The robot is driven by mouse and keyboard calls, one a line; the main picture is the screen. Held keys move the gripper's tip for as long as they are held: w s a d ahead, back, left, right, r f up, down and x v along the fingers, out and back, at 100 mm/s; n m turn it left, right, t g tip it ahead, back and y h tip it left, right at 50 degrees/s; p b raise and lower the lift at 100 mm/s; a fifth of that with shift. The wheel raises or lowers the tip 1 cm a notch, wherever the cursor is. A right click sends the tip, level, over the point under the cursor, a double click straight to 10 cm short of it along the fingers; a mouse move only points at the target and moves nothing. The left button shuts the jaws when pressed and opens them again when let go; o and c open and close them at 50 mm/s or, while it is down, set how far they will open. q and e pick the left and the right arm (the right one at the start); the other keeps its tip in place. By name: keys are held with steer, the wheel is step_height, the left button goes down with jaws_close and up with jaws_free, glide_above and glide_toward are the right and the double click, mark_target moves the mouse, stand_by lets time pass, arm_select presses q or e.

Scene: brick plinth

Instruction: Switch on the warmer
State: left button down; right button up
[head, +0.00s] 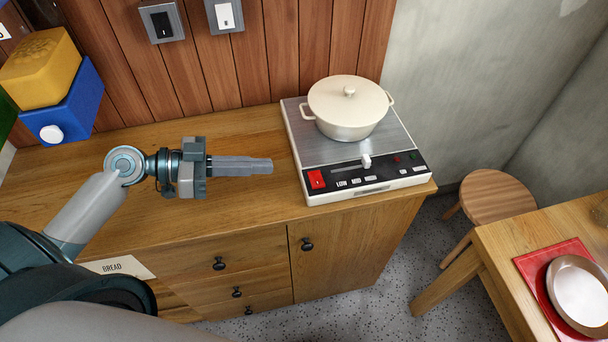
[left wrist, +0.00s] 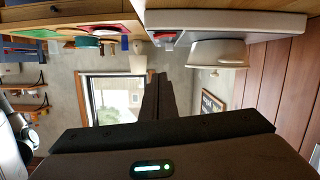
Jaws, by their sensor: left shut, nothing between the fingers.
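The warmer (head: 298,134) is a white unit with a metal top, standing on the right end of the wooden counter. Its black front panel carries a red rocker switch (head: 317,179) at the left, a slider (head: 365,161), and several small buttons and lights. A cream lidded pot (head: 350,112) sits on the metal top. My left gripper (head: 272,166) is shut and empty, held left of the red switch and apart from it. The left wrist view also shows the warmer (left wrist: 225,22), the red switch (left wrist: 166,38) and the pot (left wrist: 215,53). My right gripper is not in view.
Two wall switches, one black (head: 162,23) and one white (head: 225,15), are on the wood panelling. Blue (head: 66,108) and yellow (head: 40,68) boxes stand at the counter's left. A stool (head: 495,193) and a table (head: 540,232) with a plate (head: 580,292) are at right.

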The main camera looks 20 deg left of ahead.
arm_select(q)
steer(key=p, duration=0.5)
glide_above(316, 179)
steer(key=s+a, duration=0.2)
steer(key=f, duration=0.3)
steer(key=f+p, duration=0.1)
steer(key=f, duration=0.1)
steer(key=shift+s+d+f, duration=0.1)
steer(key=shift+s+f, duration=0.05)
steer(key=shift+s, duration=0.1)
steer(key=shift+s+f+p, duration=0.1)
steer(key=shift+f+p, duration=0.2)
steer(key=shift+f, duration=0.35)
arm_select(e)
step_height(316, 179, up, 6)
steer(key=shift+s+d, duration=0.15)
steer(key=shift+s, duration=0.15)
